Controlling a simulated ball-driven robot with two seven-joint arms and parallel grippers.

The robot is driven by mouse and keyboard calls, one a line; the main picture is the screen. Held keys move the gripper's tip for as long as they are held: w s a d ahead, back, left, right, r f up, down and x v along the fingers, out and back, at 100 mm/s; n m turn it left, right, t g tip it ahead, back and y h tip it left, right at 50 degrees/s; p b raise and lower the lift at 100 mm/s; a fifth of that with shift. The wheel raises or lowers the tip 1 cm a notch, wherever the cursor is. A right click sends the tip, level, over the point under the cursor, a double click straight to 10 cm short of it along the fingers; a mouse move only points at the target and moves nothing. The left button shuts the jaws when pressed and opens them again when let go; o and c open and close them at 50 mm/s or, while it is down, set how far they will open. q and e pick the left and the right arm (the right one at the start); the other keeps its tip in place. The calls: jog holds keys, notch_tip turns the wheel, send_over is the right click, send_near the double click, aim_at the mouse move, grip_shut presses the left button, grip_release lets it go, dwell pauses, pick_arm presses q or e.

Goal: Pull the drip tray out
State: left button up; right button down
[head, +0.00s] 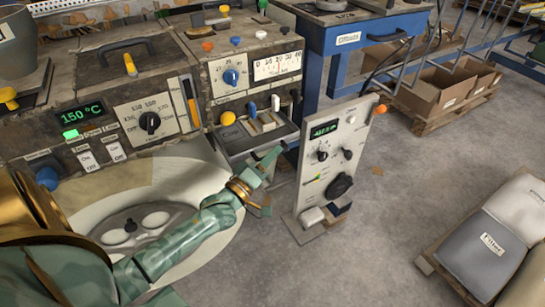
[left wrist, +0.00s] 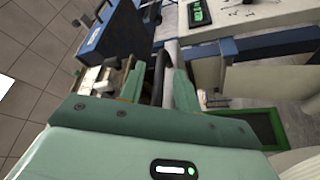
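What looks like the drip tray is a shallow dark tray (head: 258,142) low on the front of the grey machine, with a small blue part and a white part standing over it. My left gripper (head: 268,172) is just in front of and below the tray's right end. In the left wrist view its two green fingers (left wrist: 158,88) are apart, with a dark bar-like part between them. I cannot tell whether the fingers touch that bar or whether it belongs to the tray. My right gripper is in neither view.
A grey control panel (head: 310,190) with knobs and a green display stands close right of my left gripper. A blue bench (head: 328,42) is behind. Cardboard boxes on a pallet (head: 435,92) and filled sacks (head: 492,240) are farther right. Open floor lies between.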

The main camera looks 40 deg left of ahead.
pick_arm(q)
jog(key=shift+w, duration=0.2)
grip_shut()
jog(key=shift+d, duration=0.1)
